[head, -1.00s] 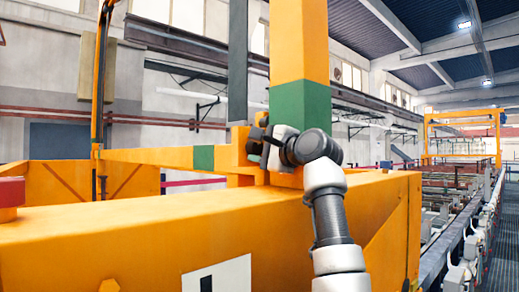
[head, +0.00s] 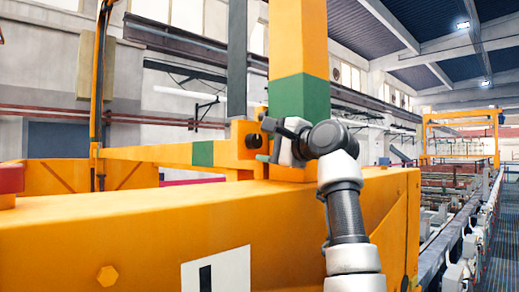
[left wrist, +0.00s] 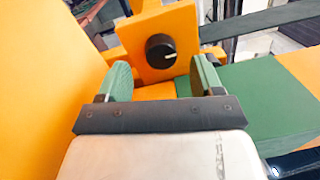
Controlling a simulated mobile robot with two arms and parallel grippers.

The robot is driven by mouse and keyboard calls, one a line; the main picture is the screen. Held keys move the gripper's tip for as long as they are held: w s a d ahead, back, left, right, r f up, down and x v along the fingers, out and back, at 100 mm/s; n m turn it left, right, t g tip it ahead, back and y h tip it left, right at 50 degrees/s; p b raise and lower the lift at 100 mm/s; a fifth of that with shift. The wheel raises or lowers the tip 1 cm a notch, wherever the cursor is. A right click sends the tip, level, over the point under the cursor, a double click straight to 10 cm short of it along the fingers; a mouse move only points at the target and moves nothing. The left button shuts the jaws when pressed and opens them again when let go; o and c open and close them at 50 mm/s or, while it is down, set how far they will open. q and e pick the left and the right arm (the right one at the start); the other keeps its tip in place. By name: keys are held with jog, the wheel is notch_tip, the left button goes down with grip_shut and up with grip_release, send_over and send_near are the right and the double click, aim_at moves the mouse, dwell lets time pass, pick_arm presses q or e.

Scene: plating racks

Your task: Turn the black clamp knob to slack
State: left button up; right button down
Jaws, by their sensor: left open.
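The black clamp knob (head: 253,140) sits on the face of an orange block at the end of the orange beam, beside the green band of the upright post. In the left wrist view the round knob (left wrist: 161,51) shows a short white mark pointing roughly to the right. My left gripper (head: 270,142) is open and stands just to the right of the knob in the head view. In the left wrist view its two green-padded fingers (left wrist: 162,78) are spread, with the knob beyond and between them; nothing is held. My right gripper is not in view.
The orange post with its green band (head: 299,97) rises right behind my left gripper. A wide orange beam (head: 120,240) with a white plate (head: 217,272) fills the lower left. A red part (head: 11,180) stands at the left edge. Railed racks recede at the right.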

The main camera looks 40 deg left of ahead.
pick_arm(q)
jog(key=d, duration=0.2)
jog(key=d+b, duration=0.1)
jog(key=d, duration=0.1)
jog(key=d+b, duration=0.1)
jog(key=d, duration=0.1)
jog(key=shift+s+d+f, duration=0.25)
jog(key=shift+s+d, duration=0.05)
jog(key=shift+d, duration=0.5)
